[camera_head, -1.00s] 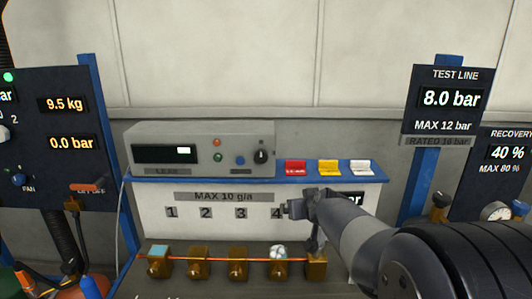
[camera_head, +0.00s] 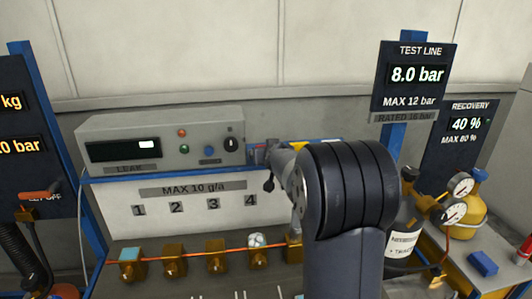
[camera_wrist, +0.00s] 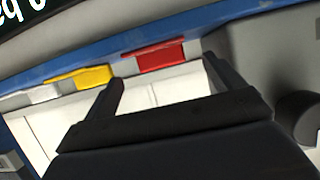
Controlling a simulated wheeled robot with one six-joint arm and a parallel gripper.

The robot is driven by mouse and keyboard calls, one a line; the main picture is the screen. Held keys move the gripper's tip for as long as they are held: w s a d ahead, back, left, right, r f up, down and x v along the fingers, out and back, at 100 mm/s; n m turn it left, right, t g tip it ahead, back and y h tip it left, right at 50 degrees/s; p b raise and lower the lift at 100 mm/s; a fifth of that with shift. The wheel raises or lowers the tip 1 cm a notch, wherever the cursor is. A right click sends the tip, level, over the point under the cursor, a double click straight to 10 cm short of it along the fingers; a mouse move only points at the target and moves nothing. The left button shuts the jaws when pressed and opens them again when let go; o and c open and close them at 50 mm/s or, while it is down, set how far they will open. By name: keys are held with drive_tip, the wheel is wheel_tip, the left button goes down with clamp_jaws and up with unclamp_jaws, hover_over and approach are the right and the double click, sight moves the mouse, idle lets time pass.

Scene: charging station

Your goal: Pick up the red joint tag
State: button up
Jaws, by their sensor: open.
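The red joint tag (camera_wrist: 161,56) sits on the blue shelf edge in the wrist view, ahead of my gripper (camera_wrist: 165,76). My gripper is open and empty, with one finger on each side of the tag's width in that picture. The fingertips appear just short of the tag; I cannot tell the exact gap. In the head view my gripper (camera_head: 263,157) is at the shelf right of the grey leak meter, and my arm hides most of the tags.
A yellow tag (camera_wrist: 80,79) and a white tag (camera_wrist: 30,97) lie left of the red one in the wrist view. The grey leak meter (camera_head: 160,140) stands close by on the blue shelf (camera_head: 110,180). Brass fittings (camera_head: 217,257) on a copper pipe run below.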

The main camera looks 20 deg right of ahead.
drive_tip(key=shift+x, duration=2.15)
drive_tip(key=shift+s, duration=0.1)
drive_tip(key=shift+c, duration=0.3)
drive_tip(key=c, duration=1)
drive_tip(key=shift+p, duration=0.3)
